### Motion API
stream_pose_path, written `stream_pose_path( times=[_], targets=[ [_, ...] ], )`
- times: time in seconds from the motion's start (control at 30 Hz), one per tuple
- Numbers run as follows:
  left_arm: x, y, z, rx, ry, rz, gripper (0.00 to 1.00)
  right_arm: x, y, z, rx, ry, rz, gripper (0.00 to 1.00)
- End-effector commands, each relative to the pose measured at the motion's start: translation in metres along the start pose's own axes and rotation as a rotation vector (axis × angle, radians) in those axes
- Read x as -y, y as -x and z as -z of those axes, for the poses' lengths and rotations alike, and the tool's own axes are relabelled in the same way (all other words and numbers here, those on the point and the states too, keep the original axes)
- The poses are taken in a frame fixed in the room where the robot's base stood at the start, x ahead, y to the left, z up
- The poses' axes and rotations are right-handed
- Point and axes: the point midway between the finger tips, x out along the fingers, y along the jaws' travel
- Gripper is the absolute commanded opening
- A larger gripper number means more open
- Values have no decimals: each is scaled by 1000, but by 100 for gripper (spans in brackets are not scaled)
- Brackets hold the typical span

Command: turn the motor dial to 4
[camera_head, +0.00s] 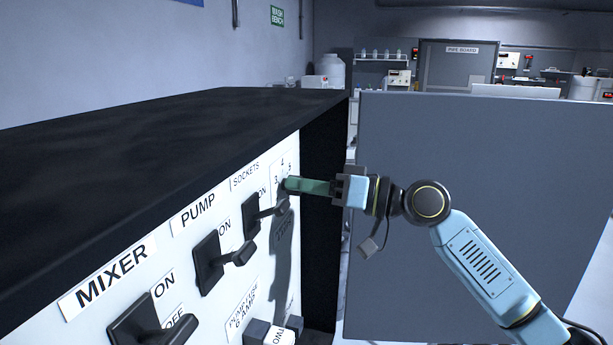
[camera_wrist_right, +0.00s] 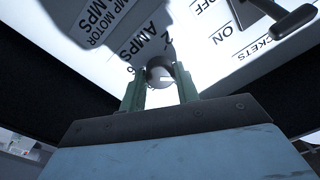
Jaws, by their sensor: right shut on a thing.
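The motor dial (camera_wrist_right: 158,73) is a small dark round knob on the white switch panel (camera_wrist_right: 205,50), with a pale mark on its face. My right gripper (camera_wrist_right: 160,86) is shut on it, one green finger on each side. In the head view my right gripper (camera_head: 288,185) reaches the panel from the right and its fingers cover the dial. The printed numbers 3, 4 and 5 show around the fingertips. Which number the dial points to cannot be told. My left gripper is not in view.
Left of the dial on the panel are black levers for the sockets (camera_head: 252,213), pump (camera_head: 208,262) and mixer (camera_head: 135,322). A fuse block (camera_head: 262,332) sits below. The dark cabinet top (camera_head: 130,140) overhangs the panel. A large grey partition (camera_head: 480,150) stands behind my right arm.

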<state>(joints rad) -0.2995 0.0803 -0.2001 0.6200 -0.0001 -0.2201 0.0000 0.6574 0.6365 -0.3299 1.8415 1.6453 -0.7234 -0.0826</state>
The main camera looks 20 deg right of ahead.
Motion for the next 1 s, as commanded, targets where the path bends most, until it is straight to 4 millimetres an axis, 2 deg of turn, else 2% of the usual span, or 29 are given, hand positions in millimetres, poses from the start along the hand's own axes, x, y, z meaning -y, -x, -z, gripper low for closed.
stream_pose_path(
  times=[0.03,0.6,1.0],
  targets=[
    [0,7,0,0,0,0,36,2,0,3,-4,-48,-1,9],
    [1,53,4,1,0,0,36,1,0,4,-20,-564,-14,9],
    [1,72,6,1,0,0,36,0,0,2,-26,-772,-18,9]
  ],
)
